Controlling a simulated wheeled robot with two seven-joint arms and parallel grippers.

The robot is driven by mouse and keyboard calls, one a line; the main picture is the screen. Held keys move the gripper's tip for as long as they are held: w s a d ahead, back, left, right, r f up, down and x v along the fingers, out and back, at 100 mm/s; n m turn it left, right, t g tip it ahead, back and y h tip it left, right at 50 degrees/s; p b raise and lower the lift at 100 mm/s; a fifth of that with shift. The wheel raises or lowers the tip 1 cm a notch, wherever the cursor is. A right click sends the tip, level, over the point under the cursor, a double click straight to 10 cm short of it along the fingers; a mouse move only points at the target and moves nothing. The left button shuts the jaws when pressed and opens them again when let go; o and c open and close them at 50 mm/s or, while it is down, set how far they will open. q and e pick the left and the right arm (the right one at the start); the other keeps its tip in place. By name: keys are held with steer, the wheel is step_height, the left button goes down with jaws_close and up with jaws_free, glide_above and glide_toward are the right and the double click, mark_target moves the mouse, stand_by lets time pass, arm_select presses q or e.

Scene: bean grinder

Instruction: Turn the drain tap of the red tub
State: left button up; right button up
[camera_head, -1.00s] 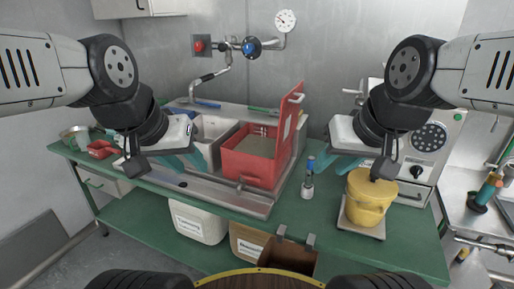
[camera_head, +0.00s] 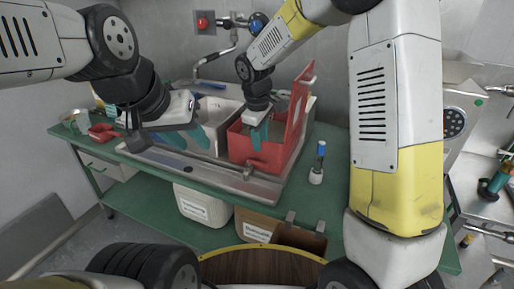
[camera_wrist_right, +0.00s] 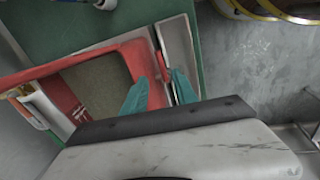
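The red tub (camera_head: 278,153) sits in the sink unit, its lid (camera_head: 300,95) raised on the right. A small tap (camera_head: 254,167) sticks out low on its front wall. My right gripper (camera_head: 257,134) points down over the front of the tub, above the tap. In the right wrist view its teal fingers (camera_wrist_right: 160,93) are apart and empty, near the tub's wall (camera_wrist_right: 135,56); a narrow red piece (camera_wrist_right: 162,64), likely the tap, shows just beyond the fingers. My left gripper (camera_head: 184,138) is open and empty over the sink's left part.
A blue-capped bottle (camera_head: 318,163) stands on the green bench right of the tub. A red scoop (camera_head: 103,132) lies at the bench's left. Wall pipes with a red knob (camera_head: 203,22) are behind. My right arm hides the bench's right part.

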mark_target(258, 163)
steer(key=shift+n, duration=0.4)
steer(key=x, duration=0.3)
steer(key=a+x, duration=0.1)
steer(key=x, duration=0.5)
steer(key=shift+w+a+f, duration=0.25)
steer(key=shift+w+f, duration=0.05)
steer(key=shift+f, duration=0.05)
steer(key=shift+c, duration=0.2)
jaws_close()
stand_by(0.5)
